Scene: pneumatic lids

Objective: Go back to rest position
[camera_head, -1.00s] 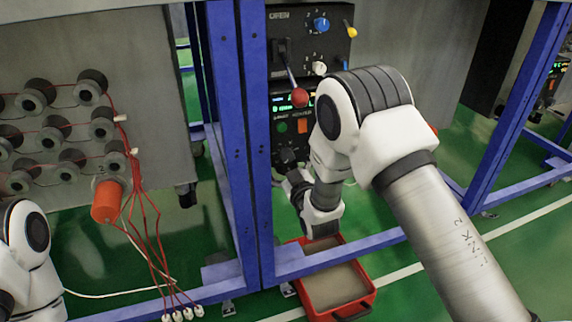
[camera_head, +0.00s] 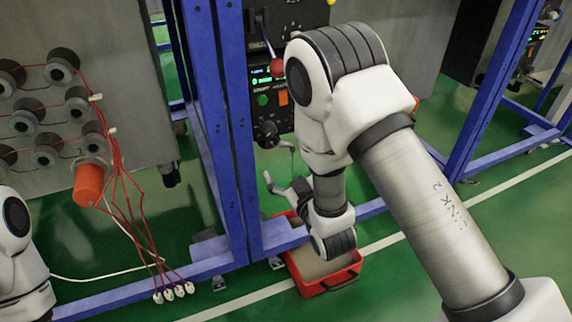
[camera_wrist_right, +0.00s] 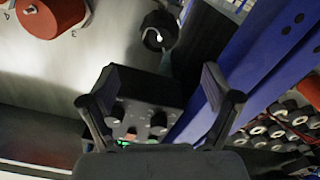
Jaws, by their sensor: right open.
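My right arm reaches in from the lower right of the head view, and its right gripper (camera_head: 276,184) shows small beside the blue frame, above the red tray. In the right wrist view its two dark fingers (camera_wrist_right: 160,80) stand wide apart with nothing between them. A black control panel (camera_wrist_right: 148,120) shows behind and beyond the fingers there. The left arm shows only as a white joint at the left edge of the head view; its gripper is out of the picture.
Blue frame posts (camera_head: 218,120) stand close to my right gripper. The control panel (camera_head: 272,100) has a red-knobbed lever. A red tray (camera_head: 325,282) sits on the green floor. Spools with red wires (camera_head: 45,125) and an orange cylinder (camera_head: 90,183) are at left.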

